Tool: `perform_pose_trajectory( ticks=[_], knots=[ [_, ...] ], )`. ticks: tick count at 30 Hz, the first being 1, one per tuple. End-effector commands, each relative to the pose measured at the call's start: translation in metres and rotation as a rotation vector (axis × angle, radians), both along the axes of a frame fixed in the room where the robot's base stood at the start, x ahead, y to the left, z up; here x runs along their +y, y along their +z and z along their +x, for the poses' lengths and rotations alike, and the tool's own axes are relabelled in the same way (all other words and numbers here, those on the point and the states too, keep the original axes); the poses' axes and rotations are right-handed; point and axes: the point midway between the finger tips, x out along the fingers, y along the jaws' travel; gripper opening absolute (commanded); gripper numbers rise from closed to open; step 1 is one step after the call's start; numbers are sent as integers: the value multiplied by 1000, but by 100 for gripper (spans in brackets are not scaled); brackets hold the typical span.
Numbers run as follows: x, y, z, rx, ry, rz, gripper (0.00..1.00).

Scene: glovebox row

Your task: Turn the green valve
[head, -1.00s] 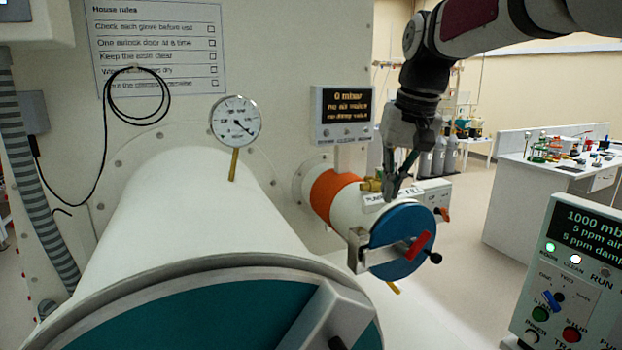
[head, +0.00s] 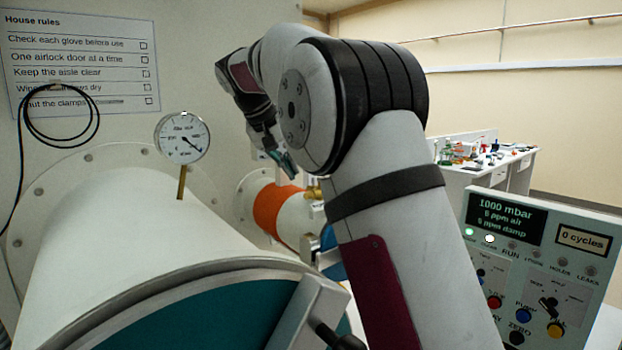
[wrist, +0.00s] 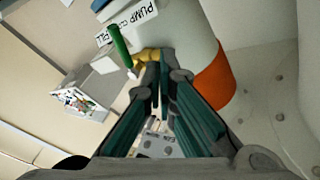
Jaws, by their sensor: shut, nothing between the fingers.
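The green valve lever (wrist: 121,45) shows in the wrist view, slanting up and left from a brass body (wrist: 148,62). The body sits on the white small chamber, beside a label reading "PUMP" and "FILL" (wrist: 128,20). My gripper (wrist: 166,70) is shut and empty, with its tips close to the brass body; I cannot tell whether they touch. In the head view my gripper (head: 287,168) hangs above the small chamber's orange band (head: 277,210). The brass fitting (head: 313,193) shows there beside my arm, but the green lever is not visible.
The large white chamber (head: 115,230) with its teal door fills the left front. A pressure gauge (head: 182,138) stands up from it. A control panel (head: 535,265) stands at the right. My arm hides most of the small chamber's blue door (head: 328,240).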

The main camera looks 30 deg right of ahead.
Motion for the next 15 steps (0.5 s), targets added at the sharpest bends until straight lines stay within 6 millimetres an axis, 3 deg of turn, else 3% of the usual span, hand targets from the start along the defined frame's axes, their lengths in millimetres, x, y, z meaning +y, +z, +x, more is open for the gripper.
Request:
perform_pose_trajectory(
  ticks=[6,15],
  knots=[
    [-22,-35,7,3,-2,2,0],
    [-54,-38,-3,-1,1,2,0]
  ],
)
